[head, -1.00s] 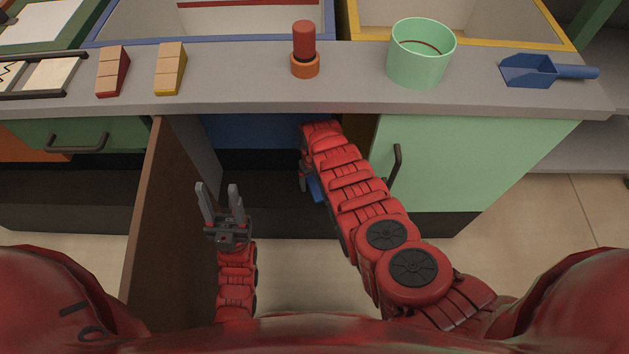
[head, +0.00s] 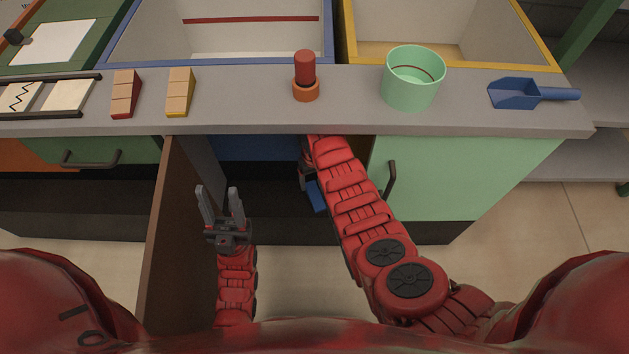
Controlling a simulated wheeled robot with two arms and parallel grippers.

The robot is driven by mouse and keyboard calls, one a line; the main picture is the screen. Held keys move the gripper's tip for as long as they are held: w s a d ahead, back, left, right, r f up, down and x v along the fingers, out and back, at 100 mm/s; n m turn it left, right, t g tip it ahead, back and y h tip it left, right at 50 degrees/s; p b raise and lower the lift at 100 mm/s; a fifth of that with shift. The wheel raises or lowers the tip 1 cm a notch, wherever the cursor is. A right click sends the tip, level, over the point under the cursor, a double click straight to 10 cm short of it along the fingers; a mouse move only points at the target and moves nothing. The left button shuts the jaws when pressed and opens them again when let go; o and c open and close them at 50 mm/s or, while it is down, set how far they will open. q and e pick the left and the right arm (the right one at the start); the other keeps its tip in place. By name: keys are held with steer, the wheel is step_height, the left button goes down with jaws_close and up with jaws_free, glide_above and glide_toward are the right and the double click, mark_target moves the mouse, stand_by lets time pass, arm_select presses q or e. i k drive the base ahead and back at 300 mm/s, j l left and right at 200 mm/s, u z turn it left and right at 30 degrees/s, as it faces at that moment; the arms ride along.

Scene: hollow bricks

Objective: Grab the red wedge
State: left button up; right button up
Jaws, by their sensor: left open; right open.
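The red wedge (head: 124,95) has red sides and a pale wood stepped face. It stands on the grey counter at the left, next to a similar yellow wedge (head: 179,92). My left gripper (head: 220,206) is open and empty, with its fingers pointing up in the picture. It is below the counter's front edge, beside the brown open door, well apart from the red wedge. My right arm reaches under the counter into the open cabinet.
The brown door (head: 180,230) stands open left of my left gripper. The counter (head: 235,105) also holds a red cylinder in an orange ring (head: 305,75), a green cup (head: 413,82) and a blue scoop (head: 525,93). Blue-rimmed and yellow-rimmed bins stand behind. The counter between yellow wedge and cylinder is clear.

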mark_target(128, 84)
steer(key=k, duration=1)
